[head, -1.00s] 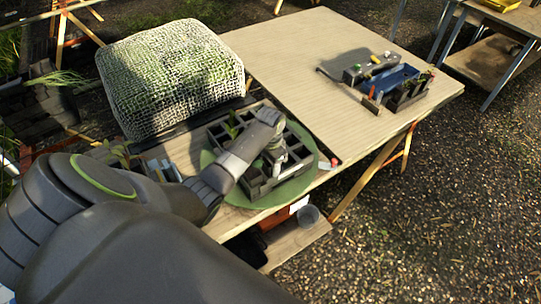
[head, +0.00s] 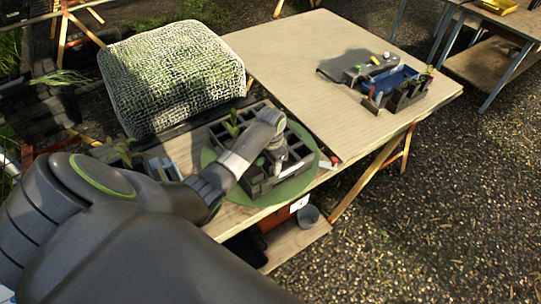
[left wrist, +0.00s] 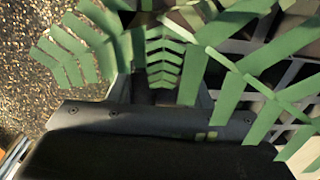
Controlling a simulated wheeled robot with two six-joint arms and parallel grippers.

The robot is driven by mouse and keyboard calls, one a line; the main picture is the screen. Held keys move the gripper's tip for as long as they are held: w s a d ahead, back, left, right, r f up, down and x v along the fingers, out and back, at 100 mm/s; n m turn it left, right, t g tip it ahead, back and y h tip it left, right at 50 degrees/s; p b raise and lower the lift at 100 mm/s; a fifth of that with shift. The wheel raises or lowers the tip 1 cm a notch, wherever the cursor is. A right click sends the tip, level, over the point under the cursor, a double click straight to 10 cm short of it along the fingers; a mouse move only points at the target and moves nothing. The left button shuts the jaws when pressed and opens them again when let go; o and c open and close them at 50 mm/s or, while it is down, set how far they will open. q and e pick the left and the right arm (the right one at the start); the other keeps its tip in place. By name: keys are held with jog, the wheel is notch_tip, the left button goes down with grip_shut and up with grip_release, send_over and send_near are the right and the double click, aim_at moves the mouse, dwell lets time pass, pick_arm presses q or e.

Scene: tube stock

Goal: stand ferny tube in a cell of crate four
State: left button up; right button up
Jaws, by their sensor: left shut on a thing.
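The fern's long green fronds (left wrist: 165,50) fill much of the left wrist view, in front of my left gripper. My left gripper (head: 277,172) is shut on the ferny tube, whose body is mostly hidden by the fronds and the hand. It is over the right part of a dark crate (head: 258,188) with several square cells. Pale cell walls (left wrist: 285,75) show behind the fronds in the left wrist view. I cannot tell how far the tube is inside a cell, nor read a number on the crate. My right gripper is out of view.
The crate stands on a round green mat (head: 212,155). A leafy plant (head: 233,122) stands in its back left part. A netted block (head: 170,80) is behind it. A blue tray (head: 401,78) with dark pots is at the right.

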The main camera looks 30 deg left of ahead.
pick_arm(q)
jog(key=shift+s+d+f, duration=0.2)
jog(key=shift+s+f, duration=0.45)
jog(key=shift+f, duration=0.3)
jog(key=o, duration=1.1)
jog(key=shift+f, duration=0.1)
jog(key=shift+o, duration=0.2)
jog(key=shift+w+r, duration=0.35)
jog(key=shift+r, duration=0.3)
notch_tip(320, 180, up, 18)
jog(key=p, duration=0.4)
jog(key=shift+a, duration=0.35)
jog(key=shift+r, duration=0.1)
